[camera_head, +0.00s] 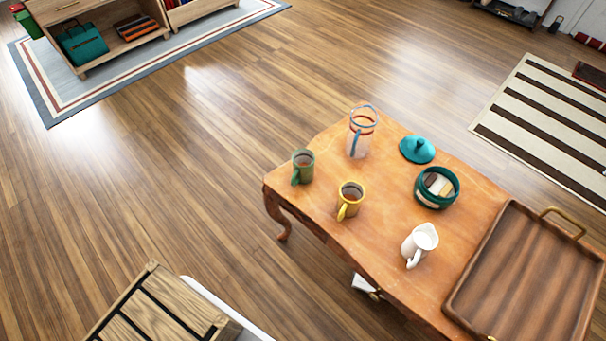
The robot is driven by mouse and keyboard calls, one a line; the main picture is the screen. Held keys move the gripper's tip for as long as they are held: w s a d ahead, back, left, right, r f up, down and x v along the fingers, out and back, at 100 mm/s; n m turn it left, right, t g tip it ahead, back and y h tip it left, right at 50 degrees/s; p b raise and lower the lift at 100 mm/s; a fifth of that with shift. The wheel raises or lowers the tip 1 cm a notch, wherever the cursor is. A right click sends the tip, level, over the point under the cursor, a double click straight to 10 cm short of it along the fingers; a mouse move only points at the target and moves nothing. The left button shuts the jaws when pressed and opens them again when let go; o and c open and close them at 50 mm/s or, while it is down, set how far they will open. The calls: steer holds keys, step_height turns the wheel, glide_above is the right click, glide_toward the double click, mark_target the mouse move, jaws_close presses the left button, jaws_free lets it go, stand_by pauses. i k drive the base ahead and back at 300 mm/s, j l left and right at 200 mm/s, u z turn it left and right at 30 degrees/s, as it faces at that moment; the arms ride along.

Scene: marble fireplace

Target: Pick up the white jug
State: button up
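The white jug (419,244) stands upright on the wooden table (385,205), near its front edge. Its handle points down and left in the picture, and its spout points up. The jug stands between the yellow mug and the wooden tray, with nothing touching it. My gripper is not in view.
On the table are a yellow mug (350,200), a green mug (302,166), a clear pitcher (361,136), a teal lid (417,149), a teal bowl (437,188) and a wooden tray (530,270). A slatted wooden piece (165,305) stands at lower left. The floor between is clear.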

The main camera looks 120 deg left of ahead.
mark_target(423, 239)
steer(key=u, duration=3.3)
